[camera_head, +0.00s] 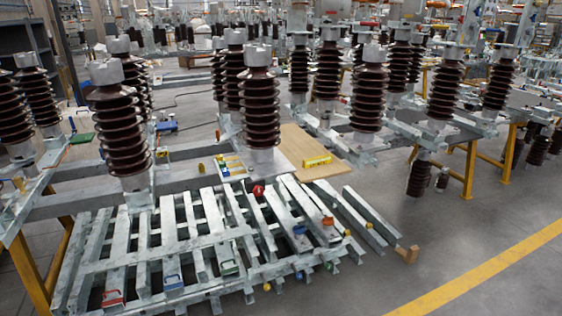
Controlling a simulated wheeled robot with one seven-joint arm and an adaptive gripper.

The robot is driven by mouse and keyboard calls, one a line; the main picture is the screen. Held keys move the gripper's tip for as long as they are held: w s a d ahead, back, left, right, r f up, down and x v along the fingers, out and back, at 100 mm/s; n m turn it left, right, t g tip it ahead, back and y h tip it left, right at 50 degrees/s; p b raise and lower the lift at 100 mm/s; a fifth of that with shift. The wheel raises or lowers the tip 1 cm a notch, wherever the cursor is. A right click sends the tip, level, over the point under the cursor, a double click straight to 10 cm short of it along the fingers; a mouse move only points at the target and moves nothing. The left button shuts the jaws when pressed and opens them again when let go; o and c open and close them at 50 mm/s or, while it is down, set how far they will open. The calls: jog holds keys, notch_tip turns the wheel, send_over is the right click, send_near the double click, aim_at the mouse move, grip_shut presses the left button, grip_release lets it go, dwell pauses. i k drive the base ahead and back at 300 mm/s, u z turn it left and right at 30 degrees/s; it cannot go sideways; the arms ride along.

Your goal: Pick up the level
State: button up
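A yellow bar-shaped object that looks like the level (317,161) lies on a light wooden board (318,143) near the middle of the view. It has small dark marks along its side, too small to read. Nothing covers it. My gripper is not in view.
Tall brown ribbed insulators (261,112) stand left of and behind the board. Galvanized steel bars (195,232) with small coloured items fill the front. A yellow trestle (470,165) stands at right. Grey floor (480,235) with a yellow line (480,275) is open at front right.

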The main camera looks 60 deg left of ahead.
aim_at(322, 160)
jog(key=u, duration=1.5)
jog(key=i, duration=0.8)
